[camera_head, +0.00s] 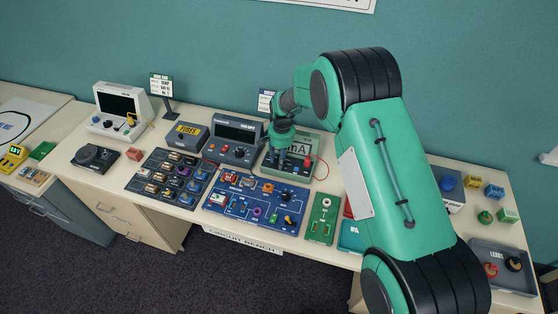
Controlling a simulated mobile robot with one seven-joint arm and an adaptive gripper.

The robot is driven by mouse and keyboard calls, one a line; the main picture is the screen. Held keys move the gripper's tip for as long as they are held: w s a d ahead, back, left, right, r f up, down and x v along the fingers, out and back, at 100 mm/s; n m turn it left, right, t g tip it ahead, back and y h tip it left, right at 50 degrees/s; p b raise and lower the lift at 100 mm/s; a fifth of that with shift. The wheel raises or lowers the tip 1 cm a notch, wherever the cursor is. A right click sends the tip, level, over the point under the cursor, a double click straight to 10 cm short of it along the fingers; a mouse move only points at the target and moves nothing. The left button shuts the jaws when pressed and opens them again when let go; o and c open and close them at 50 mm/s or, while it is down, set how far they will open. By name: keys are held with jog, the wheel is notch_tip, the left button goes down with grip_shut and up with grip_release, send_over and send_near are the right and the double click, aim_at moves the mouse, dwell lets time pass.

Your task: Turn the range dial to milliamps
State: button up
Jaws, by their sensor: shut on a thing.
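The meter (305,140) is a green-grey box with a pale face marked "mA", at the back middle of the bench. A red terminal with a lead shows on its right side. My gripper (277,160) reaches down over the left part of the meter, with its fingers close together at its lower panel. It is shut on what appears to be the range dial. The dial itself is hidden behind the fingers, so its pointer and setting cannot be read.
A dark bench instrument (238,130) stands just left of the meter. A blue circuit board (255,222) lies in front, with a black component tray (150,197) to its left. A small green board (322,212) lies right of it. My arm hides part of the right side.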

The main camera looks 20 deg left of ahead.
jog(key=shift+m, duration=0.8)
jog(key=o, duration=1.2)
jog(key=shift+c, duration=0.2)
notch_tip(320, 180, up, 12)
jog(key=shift+d, duration=0.3)
